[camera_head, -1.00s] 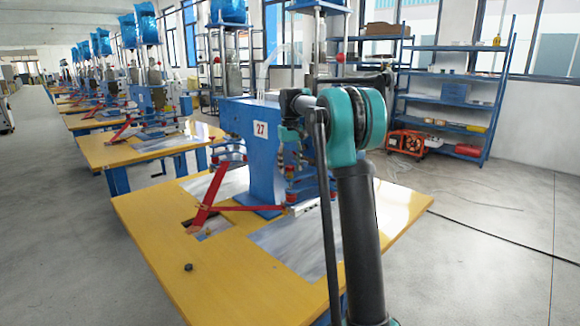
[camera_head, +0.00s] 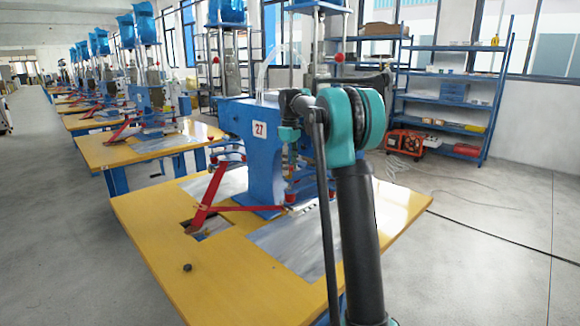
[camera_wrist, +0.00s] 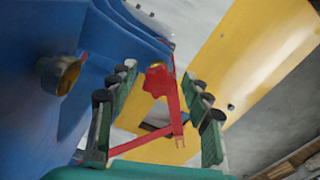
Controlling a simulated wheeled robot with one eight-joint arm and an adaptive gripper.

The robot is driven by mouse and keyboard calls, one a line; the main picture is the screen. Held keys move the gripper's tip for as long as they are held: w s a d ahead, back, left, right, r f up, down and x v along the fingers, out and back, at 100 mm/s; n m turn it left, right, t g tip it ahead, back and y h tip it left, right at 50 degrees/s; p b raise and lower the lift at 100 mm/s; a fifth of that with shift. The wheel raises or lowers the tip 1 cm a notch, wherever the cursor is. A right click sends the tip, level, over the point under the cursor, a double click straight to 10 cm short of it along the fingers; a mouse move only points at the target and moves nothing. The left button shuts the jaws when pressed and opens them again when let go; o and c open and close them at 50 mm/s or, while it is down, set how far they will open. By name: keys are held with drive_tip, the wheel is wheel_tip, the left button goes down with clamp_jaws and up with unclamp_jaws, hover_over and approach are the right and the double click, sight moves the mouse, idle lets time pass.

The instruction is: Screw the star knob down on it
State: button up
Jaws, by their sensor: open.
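The blue press marked 27 (camera_head: 262,160) stands close by; its side with a brass fitting (camera_wrist: 62,76) fills the wrist view's left. Red levers (camera_head: 208,195) stand over a cut-out in the yellow table (camera_head: 165,245). The table's front left is mostly clear.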

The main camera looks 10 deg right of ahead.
drive_tip(key=c, duration=1.1)
drive_tip(key=m, duration=0.3)
drive_tip(key=shift+m, duration=0.4)
drive_tip(key=m, duration=0.3)
drive_tip(key=shift+a+m, duration=0.15)
drive_tip(key=shift+m, duration=0.15)
drive_tip(key=m, duration=0.4)
drive_tip(key=shift+m, duration=0.4)
drive_tip(key=m, duration=0.3)
drive_tip(key=shift+a, duration=0.15)
drive_tip(key=o, duration=1.3)
drive_tip(key=shift+c, duration=0.2)
drive_tip(key=o, duration=0.4)
